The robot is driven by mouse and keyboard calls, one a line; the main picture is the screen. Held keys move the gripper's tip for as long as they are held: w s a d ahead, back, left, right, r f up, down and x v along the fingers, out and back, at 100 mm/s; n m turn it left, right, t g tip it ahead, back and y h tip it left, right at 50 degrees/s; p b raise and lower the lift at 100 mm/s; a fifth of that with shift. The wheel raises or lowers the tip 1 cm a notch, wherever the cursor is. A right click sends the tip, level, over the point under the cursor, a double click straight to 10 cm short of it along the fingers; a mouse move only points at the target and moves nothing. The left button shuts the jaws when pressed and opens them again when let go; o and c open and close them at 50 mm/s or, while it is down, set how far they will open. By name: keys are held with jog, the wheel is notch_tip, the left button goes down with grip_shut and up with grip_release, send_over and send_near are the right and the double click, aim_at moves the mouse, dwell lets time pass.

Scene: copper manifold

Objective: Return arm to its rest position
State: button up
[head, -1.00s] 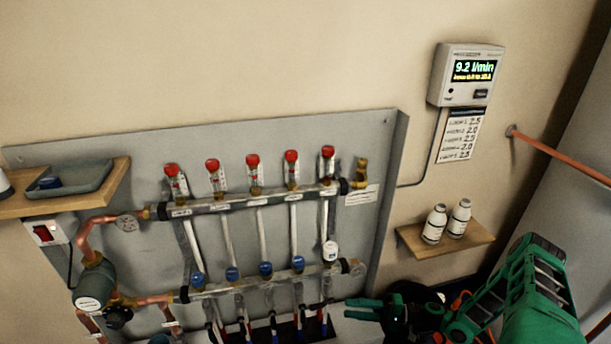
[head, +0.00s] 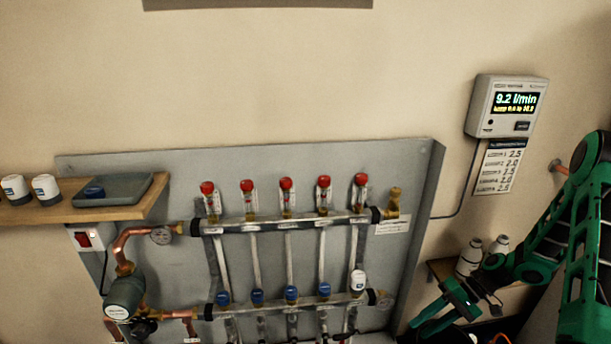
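My gripper (head: 418,328) is at the lower right in the head view, right of the manifold's lower rail. Its two green fingers point left and down, with a gap between them and nothing in it. My green arm is folded up at the right edge and partly cut off by the frame. The gripper looks clear of the manifold, though the depth between them is hard to tell.
The copper manifold panel (head: 120,165) carries red-capped flow meters and blue caps, plus one white cap (head: 358,280). A wall display (head: 513,107) reads 9.2 l/min. A right shelf with white bottles (head: 470,258) is partly behind my arm. A left shelf (head: 50,212) holds a grey tray (head: 128,187).

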jog(key=s+d+r+m+h, duration=0.1)
jog(key=s+d+r+h, duration=0.15)
jog(key=r, duration=0.45)
jog(key=s+d+r+h, duration=0.2)
jog(key=s+r, duration=0.1)
jog(key=r, duration=0.4)
jog(key=s+d+r+m+h, duration=0.1)
jog(key=s+d+r+h, duration=0.15)
jog(key=r, duration=0.35)
jog(key=s+r+m+t+h, duration=0.1)
jog(key=s+r, duration=0.4)
jog(key=s, duration=0.3)
jog(key=s+r+m+h, duration=0.1)
jog(key=s+r+m, duration=0.1)
jog(key=s+r, duration=0.4)
jog(key=s, duration=0.2)
jog(key=shift+s+r+t, duration=0.3)
jog(key=shift+s+t, duration=0.1)
jog(key=shift+w+f, duration=0.25)
jog(key=shift+w, duration=0.35)
